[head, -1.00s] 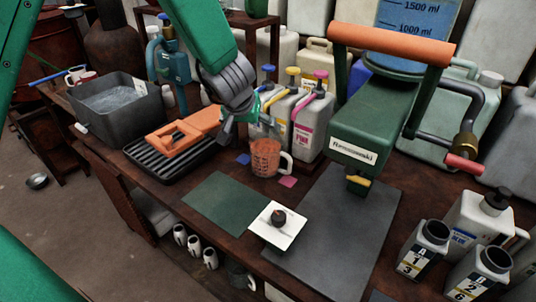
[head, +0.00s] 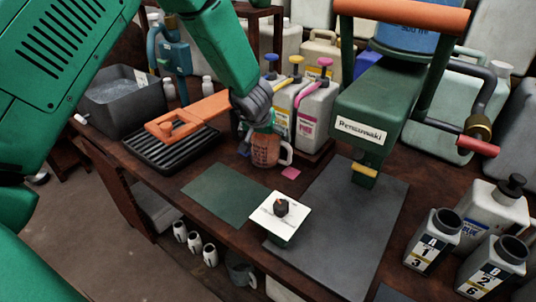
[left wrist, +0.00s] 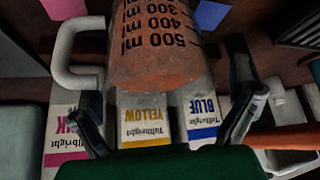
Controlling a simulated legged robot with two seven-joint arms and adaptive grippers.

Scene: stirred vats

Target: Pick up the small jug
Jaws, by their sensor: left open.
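The small jug (head: 266,151) is a clear measuring jug with orange contents and a white handle on its right. It stands upright on the dark bench. My left gripper (head: 262,126) is at the jug's upper part in the head view, hiding part of its rim. In the left wrist view, the jug (left wrist: 160,45) shows large with its volume marks, and its handle is on the left. The open fingers of my left gripper (left wrist: 165,108) lie on either side, lower in the picture; I cannot tell whether they touch it. My right gripper is out of view.
Several pump bottles (head: 316,115) stand close behind the jug. An orange-handled tool (head: 190,117) lies over a black ribbed tray (head: 170,150) to the left. A green press (head: 378,115) stands to the right.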

